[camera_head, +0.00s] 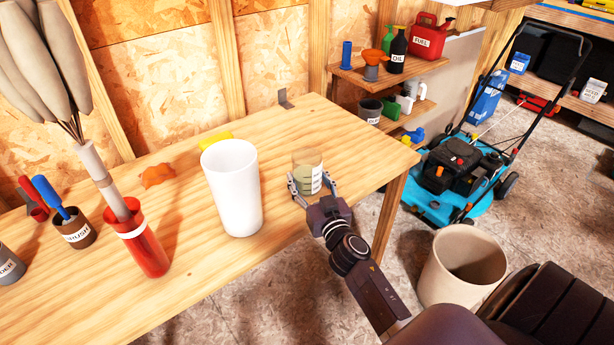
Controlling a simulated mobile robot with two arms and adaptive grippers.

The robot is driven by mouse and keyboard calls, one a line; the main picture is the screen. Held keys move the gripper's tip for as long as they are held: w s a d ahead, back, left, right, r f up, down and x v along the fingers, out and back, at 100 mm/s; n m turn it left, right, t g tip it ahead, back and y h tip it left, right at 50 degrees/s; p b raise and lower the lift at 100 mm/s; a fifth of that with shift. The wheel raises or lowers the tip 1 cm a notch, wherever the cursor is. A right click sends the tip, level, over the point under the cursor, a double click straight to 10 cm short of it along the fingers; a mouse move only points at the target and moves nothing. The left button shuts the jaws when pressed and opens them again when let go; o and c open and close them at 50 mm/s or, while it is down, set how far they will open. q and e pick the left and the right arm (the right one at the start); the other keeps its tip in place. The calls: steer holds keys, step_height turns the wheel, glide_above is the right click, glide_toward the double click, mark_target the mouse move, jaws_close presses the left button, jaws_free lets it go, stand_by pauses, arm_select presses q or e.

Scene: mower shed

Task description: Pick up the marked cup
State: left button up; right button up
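The marked cup (306,161) is a clear, see-through beaker with dark measuring marks and a pale greenish lower part. It is upright at the right part of the wooden table (262,262). My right gripper (310,181) comes in from the lower right, with one finger on each side of the cup's lower part. I cannot tell whether both fingers press on it or whether its base rests on the table. My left gripper is not in view.
A tall white cup (232,190) stands left of the marked cup, with a yellow object (216,139) behind it. A red holder (146,247) with a duster stands further left. An orange rag (157,175) lies behind. A beige bin (461,268) and mower (460,172) are on the floor.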

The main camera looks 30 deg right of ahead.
steer(key=shift+r, duration=0.15)
steer(key=shift+r+p, duration=0.5)
steer(key=shift+r, duration=0.45)
arm_select(q)
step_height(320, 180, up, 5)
steer(key=p, duration=0.4)
arm_select(e)
step_height(320, 180, up, 17)
